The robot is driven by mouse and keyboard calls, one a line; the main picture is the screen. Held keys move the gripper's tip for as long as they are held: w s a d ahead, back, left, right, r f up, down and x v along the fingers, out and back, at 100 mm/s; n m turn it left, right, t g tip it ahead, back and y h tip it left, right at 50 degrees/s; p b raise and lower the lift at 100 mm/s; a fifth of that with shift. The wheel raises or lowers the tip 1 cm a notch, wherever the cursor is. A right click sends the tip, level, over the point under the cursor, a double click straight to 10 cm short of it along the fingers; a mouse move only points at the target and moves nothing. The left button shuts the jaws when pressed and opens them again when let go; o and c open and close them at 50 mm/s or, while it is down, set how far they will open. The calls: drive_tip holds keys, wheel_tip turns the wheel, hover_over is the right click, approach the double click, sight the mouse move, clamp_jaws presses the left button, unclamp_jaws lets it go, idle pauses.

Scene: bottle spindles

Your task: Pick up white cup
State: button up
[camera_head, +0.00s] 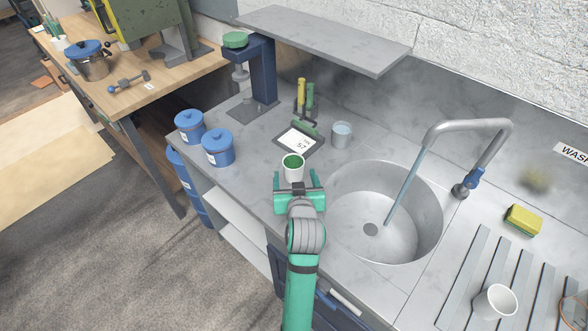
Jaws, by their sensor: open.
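A white cup with green inside (293,174) stands upright on the grey counter, left of the sink. My gripper (298,176) is open with its green fingers apart, right at this cup. The cup appears between or just beyond the fingertips, and I cannot tell whether they touch it. A second cup, plain white and empty-looking (495,301), sits on the ribbed drainboard at the lower right, far from my gripper.
A round sink (345,215) with a tall faucet (470,125) is right of my gripper. A scale (297,142), a grey cup (342,135) and blue lidded canisters (217,148) stand behind and left. A yellow sponge (523,220) lies right. A shelf (330,38) overhangs the back.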

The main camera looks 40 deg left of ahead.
sight(293, 165)
drive_tip(key=shift+x, duration=2.75)
drive_tip(key=shift+s+f, duration=0.1)
drive_tip(key=c, duration=1.1)
